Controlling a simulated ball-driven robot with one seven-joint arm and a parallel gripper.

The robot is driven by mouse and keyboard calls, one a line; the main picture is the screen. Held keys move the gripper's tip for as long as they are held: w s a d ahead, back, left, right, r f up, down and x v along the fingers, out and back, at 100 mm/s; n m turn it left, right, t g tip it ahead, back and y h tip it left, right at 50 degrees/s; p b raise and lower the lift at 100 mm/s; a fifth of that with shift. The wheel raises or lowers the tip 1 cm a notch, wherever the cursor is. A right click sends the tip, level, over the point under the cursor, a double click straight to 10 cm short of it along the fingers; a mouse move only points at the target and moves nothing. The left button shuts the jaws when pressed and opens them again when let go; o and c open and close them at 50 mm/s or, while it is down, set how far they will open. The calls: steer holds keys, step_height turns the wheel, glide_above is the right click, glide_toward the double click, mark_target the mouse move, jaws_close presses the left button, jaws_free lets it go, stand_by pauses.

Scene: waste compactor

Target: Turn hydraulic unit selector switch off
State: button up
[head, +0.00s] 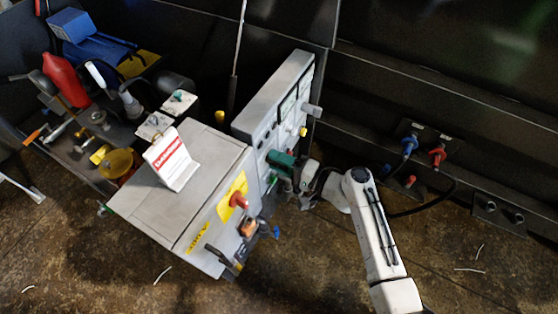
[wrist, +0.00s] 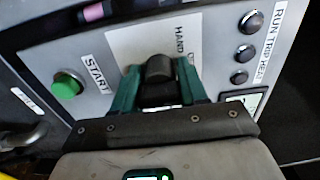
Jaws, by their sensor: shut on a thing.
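The selector switch (wrist: 159,68) is a black knob on a light grey panel plate, under a label of which "HAND" can be read. My gripper (wrist: 160,88) has its two green fingers closed on either side of the knob, in the middle of the wrist view. The rest of the label is partly hidden by the knob and fingers, so I cannot tell the switch's position. In the head view my gripper (head: 281,160) is at the front face of the grey control panel (head: 262,110), and the knob is hidden there.
A green START button (wrist: 67,85) is left of the switch. Several dark round indicators marked RUN, TRIP and HEAT (wrist: 246,52) are at right.

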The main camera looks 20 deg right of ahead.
steer(key=o, duration=1.1)
steer(key=shift+c, duration=0.2)
steer(key=v, duration=1.1)
steer(key=shift+w, duration=0.1)
steer(key=s+a+f+n+g+h+p, duration=0.1)
steer(key=s+a+n+g+h+p, duration=0.3)
steer(key=s+n+g, duration=0.55)
steer(key=s+d+r+g+h+p, duration=0.1)
steer(key=s+d+r+g+h, duration=0.1)
steer(key=s, duration=0.4)
steer(key=s+d+r+g+h+p, duration=0.2)
steer(key=s+d+r+h, duration=0.2)
steer(key=s+r, duration=0.2)
steer(key=shift+s+r+n+h+p, duration=0.3)
steer(key=shift+n+h, duration=0.1)
steer(key=shift+n, duration=0.05)
